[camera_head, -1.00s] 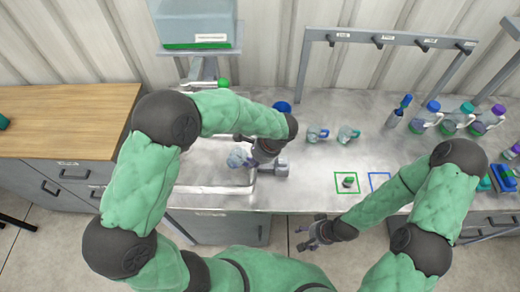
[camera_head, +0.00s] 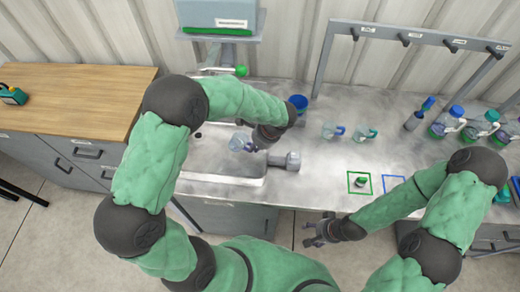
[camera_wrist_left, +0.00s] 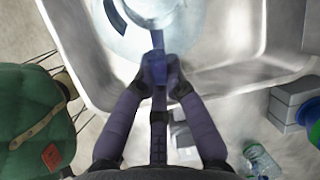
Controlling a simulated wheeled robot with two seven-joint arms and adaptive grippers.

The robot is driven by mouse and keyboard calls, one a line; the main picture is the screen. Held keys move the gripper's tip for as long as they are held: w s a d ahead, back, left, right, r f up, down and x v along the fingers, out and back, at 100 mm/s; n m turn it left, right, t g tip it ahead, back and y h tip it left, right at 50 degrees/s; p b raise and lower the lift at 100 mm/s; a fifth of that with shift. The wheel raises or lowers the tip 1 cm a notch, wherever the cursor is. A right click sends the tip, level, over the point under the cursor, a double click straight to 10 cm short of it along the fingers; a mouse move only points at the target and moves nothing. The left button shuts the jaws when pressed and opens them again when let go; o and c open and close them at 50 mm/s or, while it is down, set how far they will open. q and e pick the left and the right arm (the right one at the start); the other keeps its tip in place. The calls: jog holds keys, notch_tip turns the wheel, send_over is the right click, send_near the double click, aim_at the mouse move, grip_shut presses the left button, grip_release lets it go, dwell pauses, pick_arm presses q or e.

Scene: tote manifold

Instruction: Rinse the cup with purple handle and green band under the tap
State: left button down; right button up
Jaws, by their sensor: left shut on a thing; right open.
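A translucent cup (camera_head: 239,142) hangs over the sink (camera_head: 222,180) in the head view. My left gripper (camera_head: 252,144) is shut on its handle. In the left wrist view the cup (camera_wrist_left: 150,14) is at the top edge, and its blue-purple handle (camera_wrist_left: 155,68) is between the fingers of the left gripper (camera_wrist_left: 156,88). The green band cannot be made out. The tap (camera_head: 220,70), with a green knob (camera_head: 240,71), is at the back of the sink, behind the cup. My right gripper (camera_head: 318,232) is open and empty in front of the counter edge.
Two cups, one with a blue handle (camera_head: 333,130) and one with a teal handle (camera_head: 364,134), stand on the counter. A blue container (camera_head: 298,102) is behind my left wrist. Several bottles stand at the right. A green-outlined square (camera_head: 359,183) holds a small green-topped object.

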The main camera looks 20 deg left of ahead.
aim_at(237, 137)
pick_arm(q)
jog(key=shift+w+a+f+b, duration=0.25)
jog(key=shift+w+a, duration=0.25)
jog(key=shift+a, duration=0.8)
jog(key=shift+w+a+f+b, duration=0.15)
jog(key=shift+w+a+f, duration=0.25)
jog(key=shift+a, duration=0.95)
jog(key=shift+w+a+f+b, duration=0.2)
jog(key=shift+w+a, duration=0.35)
jog(key=shift+a, duration=0.75)
